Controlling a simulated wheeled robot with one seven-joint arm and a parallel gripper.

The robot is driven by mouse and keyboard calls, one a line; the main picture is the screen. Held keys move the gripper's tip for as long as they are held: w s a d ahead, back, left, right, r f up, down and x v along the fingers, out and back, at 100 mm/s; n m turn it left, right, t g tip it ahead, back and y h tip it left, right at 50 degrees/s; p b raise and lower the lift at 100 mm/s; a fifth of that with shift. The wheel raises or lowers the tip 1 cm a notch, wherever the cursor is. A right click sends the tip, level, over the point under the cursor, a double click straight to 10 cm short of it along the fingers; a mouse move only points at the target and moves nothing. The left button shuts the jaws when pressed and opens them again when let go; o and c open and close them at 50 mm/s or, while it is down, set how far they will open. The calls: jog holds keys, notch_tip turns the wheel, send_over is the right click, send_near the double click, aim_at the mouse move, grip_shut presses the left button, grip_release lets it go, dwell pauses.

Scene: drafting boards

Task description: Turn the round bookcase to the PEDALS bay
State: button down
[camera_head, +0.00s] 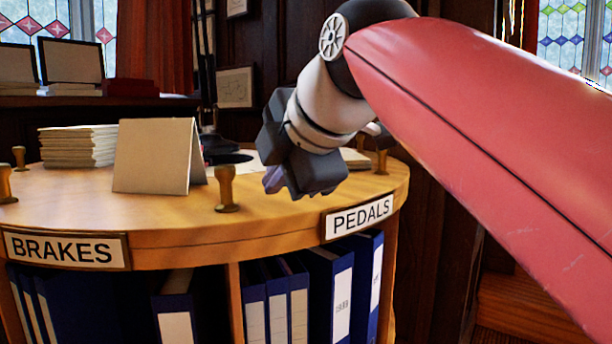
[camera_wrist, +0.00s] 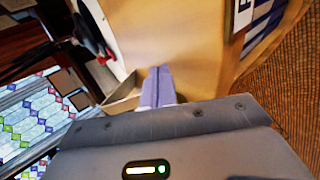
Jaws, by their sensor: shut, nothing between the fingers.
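The round bookcase (camera_head: 270,215) has a light wooden top with a labelled rim. The BRAKES label (camera_head: 66,249) is on the rim at the left and the PEDALS label (camera_head: 358,218) at the right. Blue binders (camera_head: 330,290) stand in the bay under PEDALS. Small brass posts stand along the top's edge; one post (camera_head: 227,190) is between the two labels, another (camera_head: 382,160) near the right edge. My gripper (camera_head: 272,180) is over the top, between these posts, pointing down. Its fingers (camera_wrist: 158,85) are shut and empty. Whether the fingertips touch the top I cannot tell.
A folded blank card (camera_head: 155,157) stands on the top, left of my gripper, with a stack of papers (camera_head: 78,146) behind it. Further brass posts (camera_head: 6,184) are at the left edge. A dark sideboard with frames (camera_head: 70,62) is behind.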

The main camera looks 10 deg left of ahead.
aim_at(231, 179)
jog(key=shift+m+t+h, duration=0.3)
jog(key=shift+m, duration=0.1)
jog(key=shift+s+a+p, duration=0.35)
jog(key=shift+s+a, duration=0.55)
jog(key=shift+a, duration=0.2)
jog(key=shift+s+a+p, duration=0.35)
jog(key=shift+s+a, duration=0.5)
jog(key=shift+a, duration=0.35)
jog(key=shift+m+h, duration=0.3)
jog(key=shift+m, duration=0.1)
jog(key=s+a+p, duration=0.2)
jog(key=a, duration=0.1)
jog(key=s+a+p, duration=0.1)
jog(key=shift+a+r, duration=0.1)
jog(key=shift+a, duration=0.3)
jog(key=shift+a, duration=0.1)
